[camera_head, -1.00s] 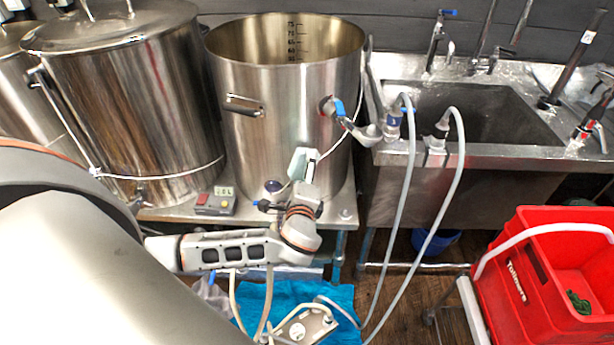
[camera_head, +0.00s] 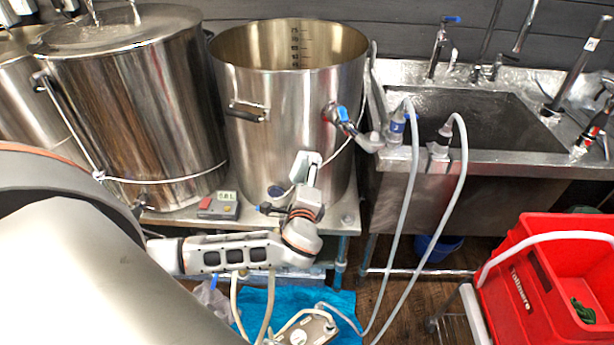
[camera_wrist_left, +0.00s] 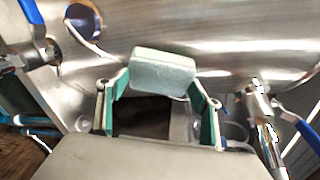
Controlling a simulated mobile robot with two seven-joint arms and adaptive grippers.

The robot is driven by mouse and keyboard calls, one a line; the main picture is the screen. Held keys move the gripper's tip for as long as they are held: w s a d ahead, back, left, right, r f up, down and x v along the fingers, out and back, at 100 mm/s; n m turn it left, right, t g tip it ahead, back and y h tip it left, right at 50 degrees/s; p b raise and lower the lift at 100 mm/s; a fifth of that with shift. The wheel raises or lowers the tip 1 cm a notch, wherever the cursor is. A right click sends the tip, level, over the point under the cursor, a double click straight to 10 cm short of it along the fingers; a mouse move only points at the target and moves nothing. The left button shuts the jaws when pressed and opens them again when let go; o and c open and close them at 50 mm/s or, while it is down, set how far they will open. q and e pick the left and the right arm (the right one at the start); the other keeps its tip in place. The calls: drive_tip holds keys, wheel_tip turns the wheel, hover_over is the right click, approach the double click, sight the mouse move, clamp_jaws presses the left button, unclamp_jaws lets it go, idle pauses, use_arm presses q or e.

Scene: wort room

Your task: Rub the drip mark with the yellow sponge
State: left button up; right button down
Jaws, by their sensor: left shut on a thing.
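My left gripper (camera_head: 304,172) is in front of the open steel kettle (camera_head: 290,105), low on its wall. In the left wrist view its green-lined fingers (camera_wrist_left: 162,103) are shut on a pale grey-green block (camera_wrist_left: 164,72). The block looks like a sponge, but it does not look yellow here. Its far face is towards the kettle wall (camera_wrist_left: 210,40), close to it; I cannot tell whether it touches. I cannot make out a drip mark on the visible steel. My right gripper is not in view.
A valve with a blue handle (camera_head: 342,114) sticks out of the kettle to the right of my gripper. A control box (camera_head: 218,205) stands on the bench to the left. Two hoses hang from the sink (camera_head: 480,160). A red crate (camera_head: 515,275) is at the lower right.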

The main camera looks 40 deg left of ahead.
use_arm(q)
drive_tip(key=shift+w+a, duration=0.4)
drive_tip(key=shift+a, duration=0.15)
idle(0.4)
